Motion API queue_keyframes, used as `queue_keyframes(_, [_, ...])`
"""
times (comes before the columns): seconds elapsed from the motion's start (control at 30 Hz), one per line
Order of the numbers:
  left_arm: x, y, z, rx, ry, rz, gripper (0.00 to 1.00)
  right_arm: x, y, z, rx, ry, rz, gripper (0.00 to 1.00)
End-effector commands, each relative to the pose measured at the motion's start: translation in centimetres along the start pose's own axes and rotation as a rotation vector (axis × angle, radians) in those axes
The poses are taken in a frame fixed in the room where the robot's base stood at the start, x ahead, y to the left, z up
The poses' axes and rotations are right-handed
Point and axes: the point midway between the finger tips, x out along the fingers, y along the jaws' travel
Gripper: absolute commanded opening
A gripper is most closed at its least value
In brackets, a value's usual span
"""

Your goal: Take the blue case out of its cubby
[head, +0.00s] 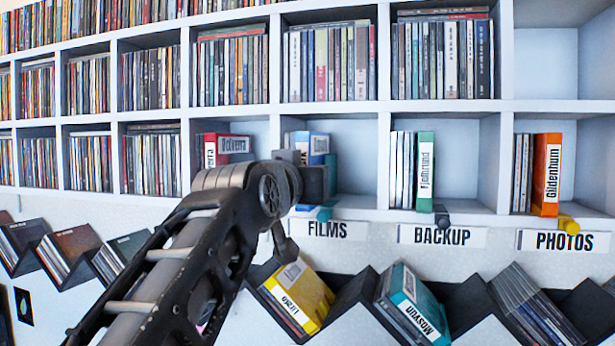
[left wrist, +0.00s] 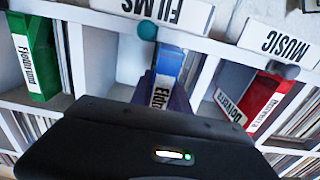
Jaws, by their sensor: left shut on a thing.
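In the left wrist view the blue case (left wrist: 168,68) shows upside down, running from near the teal knob to the dark gripper body (left wrist: 165,140). I cannot tell how far the case sticks out past the shelf edge. My right gripper is not in view.
A teal knob (head: 325,213) sits by the FILMS label. Neighbouring cubbies hold a red case (head: 211,150), a green case (head: 425,170) and an orange case (head: 546,175). Below, yellow (head: 300,297) and teal (head: 412,305) cases lean in a black zigzag rack.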

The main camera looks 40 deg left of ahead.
Motion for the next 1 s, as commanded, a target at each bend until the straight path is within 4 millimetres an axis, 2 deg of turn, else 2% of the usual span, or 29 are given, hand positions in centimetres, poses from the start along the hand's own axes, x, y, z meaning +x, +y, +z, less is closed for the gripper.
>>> queue_keyframes(0.03, [-0.01,0.00,-0.01,0.000,0.000,0.000,0.10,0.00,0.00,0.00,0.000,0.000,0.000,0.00])
queue_keyframes(0.17, [-0.01,0.00,-0.01,0.000,0.000,0.000,0.00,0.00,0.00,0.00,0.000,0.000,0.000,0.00])
queue_keyframes(1.0, [-0.22,0.01,-0.45,-0.001,0.001,0.000,0.00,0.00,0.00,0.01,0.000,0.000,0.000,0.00])
